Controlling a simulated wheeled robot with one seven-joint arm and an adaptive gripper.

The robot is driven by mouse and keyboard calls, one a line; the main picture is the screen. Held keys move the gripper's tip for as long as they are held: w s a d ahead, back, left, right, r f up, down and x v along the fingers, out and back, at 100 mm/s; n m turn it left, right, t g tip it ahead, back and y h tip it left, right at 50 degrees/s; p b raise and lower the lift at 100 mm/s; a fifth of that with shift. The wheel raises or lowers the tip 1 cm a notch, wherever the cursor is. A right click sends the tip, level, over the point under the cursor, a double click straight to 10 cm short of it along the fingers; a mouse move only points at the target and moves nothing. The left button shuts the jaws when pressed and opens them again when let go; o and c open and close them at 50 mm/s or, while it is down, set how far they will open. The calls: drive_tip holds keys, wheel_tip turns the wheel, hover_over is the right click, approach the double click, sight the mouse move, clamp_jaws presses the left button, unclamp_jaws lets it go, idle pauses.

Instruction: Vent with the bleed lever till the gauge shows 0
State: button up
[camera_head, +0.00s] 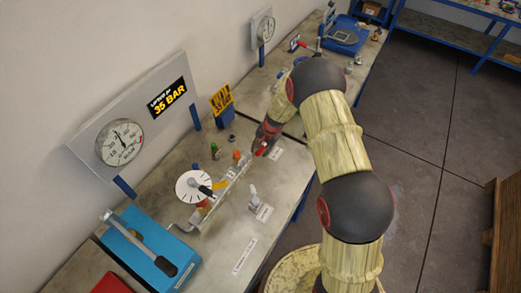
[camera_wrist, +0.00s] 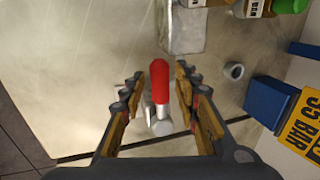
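The lever with a red grip (camera_wrist: 160,78) stands between my gripper's fingers in the wrist view. Its metal base (camera_wrist: 160,125) shows lower between them. My gripper (camera_wrist: 158,88) is open around the lever, with a gap on each side and no visible contact. In the head view the red grip (camera_head: 261,149) shows just at the tip of my gripper (camera_head: 266,138), at the end of the metal manifold (camera_head: 231,180). The round gauge (camera_head: 121,142) hangs on a grey panel at left. Its needle points roughly upward; the exact number is too small to read.
A sign (camera_head: 168,98) reads 35 BAR. A white dial (camera_head: 192,186) with a dark-handled lever sits on the manifold. A blue pump (camera_head: 145,250) with a long handle stands in front left. A yellow 35 BAR tag (camera_wrist: 298,125) on a blue block is right of my gripper.

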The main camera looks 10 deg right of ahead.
drive_tip(key=c, duration=0.6)
clamp_jaws()
